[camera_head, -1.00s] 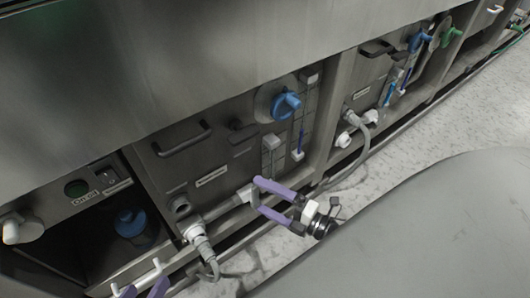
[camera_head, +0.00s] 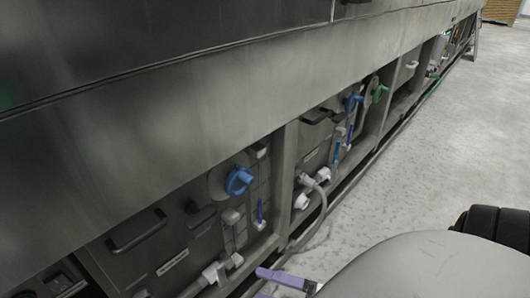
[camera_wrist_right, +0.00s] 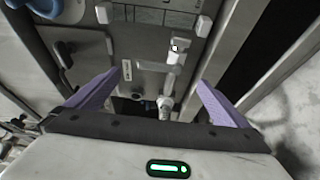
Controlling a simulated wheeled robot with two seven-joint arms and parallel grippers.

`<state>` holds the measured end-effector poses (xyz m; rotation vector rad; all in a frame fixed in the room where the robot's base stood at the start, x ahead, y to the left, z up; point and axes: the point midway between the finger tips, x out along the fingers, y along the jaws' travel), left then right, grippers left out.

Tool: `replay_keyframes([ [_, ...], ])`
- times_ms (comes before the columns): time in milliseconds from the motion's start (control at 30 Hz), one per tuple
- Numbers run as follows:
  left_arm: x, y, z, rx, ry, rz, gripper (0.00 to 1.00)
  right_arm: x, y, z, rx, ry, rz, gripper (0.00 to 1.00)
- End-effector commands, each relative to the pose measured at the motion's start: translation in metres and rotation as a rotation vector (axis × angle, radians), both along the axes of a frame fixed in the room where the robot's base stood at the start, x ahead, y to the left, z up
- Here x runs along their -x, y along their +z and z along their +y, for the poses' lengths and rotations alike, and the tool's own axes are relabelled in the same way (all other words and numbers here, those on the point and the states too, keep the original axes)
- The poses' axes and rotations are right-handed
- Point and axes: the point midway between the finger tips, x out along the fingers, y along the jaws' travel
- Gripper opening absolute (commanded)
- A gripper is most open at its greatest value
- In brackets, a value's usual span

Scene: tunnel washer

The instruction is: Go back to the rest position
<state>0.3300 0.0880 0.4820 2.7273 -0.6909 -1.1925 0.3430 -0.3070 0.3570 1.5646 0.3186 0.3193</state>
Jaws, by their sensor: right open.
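My right gripper (camera_head: 261,283) shows at the bottom edge of the head view, with purple fingers partly cut off by the frame. In the right wrist view its two purple fingers (camera_wrist_right: 158,82) are spread wide with nothing between them. They point toward the washer's lower panel (camera_wrist_right: 145,55), and the grey pipe with white fittings (camera_wrist_right: 172,75) shows beyond the gap. The fingers look apart from the pipe. My left gripper is not in view.
The washer's large metal side (camera_head: 200,100) runs along the left and overhangs the panels. A blue valve (camera_head: 238,181), a black handle (camera_head: 136,231) and a grey hose (camera_head: 322,205) stick out below it.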

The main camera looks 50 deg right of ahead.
Motion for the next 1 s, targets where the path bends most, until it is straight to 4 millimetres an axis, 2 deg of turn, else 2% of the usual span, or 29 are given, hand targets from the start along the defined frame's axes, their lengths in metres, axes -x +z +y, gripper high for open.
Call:
replay_keyframes([
  [333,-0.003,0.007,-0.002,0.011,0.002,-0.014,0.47,-0.001,0.000,0.000,-0.001,-0.002,0.002,0.99],
  [467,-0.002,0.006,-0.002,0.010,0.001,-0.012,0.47,-0.014,0.001,-0.001,-0.022,-0.043,0.042,0.99],
  [733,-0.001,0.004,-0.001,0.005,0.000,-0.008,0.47,-0.065,0.006,-0.009,-0.225,-0.323,0.305,0.99],
  [867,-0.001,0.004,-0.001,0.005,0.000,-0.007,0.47,-0.073,0.012,-0.008,-0.372,-0.476,0.456,0.99],
  [1000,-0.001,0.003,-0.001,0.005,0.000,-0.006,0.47,-0.065,0.020,0.001,-0.541,-0.634,0.625,0.99],
])
